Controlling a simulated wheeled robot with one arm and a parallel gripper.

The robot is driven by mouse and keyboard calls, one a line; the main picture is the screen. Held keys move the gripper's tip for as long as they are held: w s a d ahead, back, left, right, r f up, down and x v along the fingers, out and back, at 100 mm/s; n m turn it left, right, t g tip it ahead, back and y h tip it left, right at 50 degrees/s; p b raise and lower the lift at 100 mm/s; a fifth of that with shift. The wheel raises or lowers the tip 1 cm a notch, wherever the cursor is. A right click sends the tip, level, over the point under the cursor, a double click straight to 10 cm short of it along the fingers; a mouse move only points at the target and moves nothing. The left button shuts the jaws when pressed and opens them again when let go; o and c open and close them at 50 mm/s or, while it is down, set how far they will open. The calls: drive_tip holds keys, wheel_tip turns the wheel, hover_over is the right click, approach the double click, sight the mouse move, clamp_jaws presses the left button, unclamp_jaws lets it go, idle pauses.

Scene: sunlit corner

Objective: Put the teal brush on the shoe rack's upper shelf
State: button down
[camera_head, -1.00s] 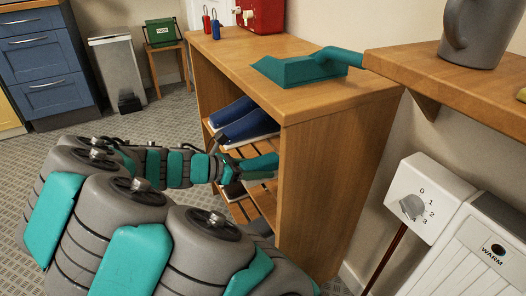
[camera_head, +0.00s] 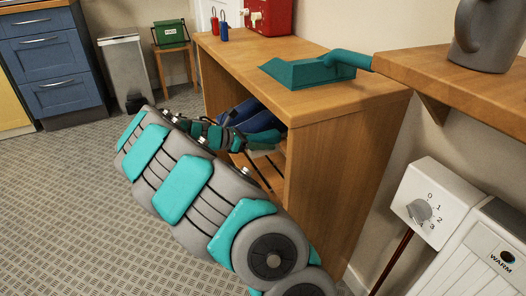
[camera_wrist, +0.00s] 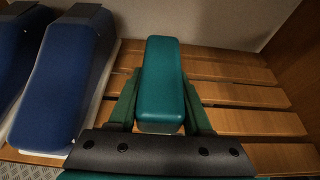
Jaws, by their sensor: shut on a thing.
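The teal brush (camera_wrist: 162,85) is a block-like shape lying lengthwise between the two dark green fingers of my gripper (camera_wrist: 162,95) in the wrist view. My gripper is shut on it. The slatted wooden shelf (camera_wrist: 235,95) of the shoe rack is below the brush; I cannot tell whether the brush touches the slats. In the head view my gripper (camera_head: 265,137) reaches into the open front of the shoe rack (camera_head: 340,185), at the level of the blue shoes. My arm hides much of the rack's inside and most of the brush there.
Blue shoes (camera_wrist: 62,80) stand left of the brush, close to my left finger. Slats to the right are bare up to the side wall (camera_wrist: 300,50). On the rack's top are a teal dustpan (camera_head: 308,72) and a red box (camera_head: 268,15). A heater (camera_head: 485,245) stands at right.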

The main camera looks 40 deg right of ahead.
drive_tip(key=shift+f, duration=1.7)
drive_tip(key=shift+c, duration=1.6)
unclamp_jaws()
drive_tip(key=shift+f, duration=0.1)
drive_tip(key=shift+a+r, duration=0.2)
drive_tip(key=shift+r, duration=0.05)
drive_tip(key=v, duration=1.1)
drive_tip(key=shift+w+a, duration=0.15)
drive_tip(key=shift+a, duration=0.15)
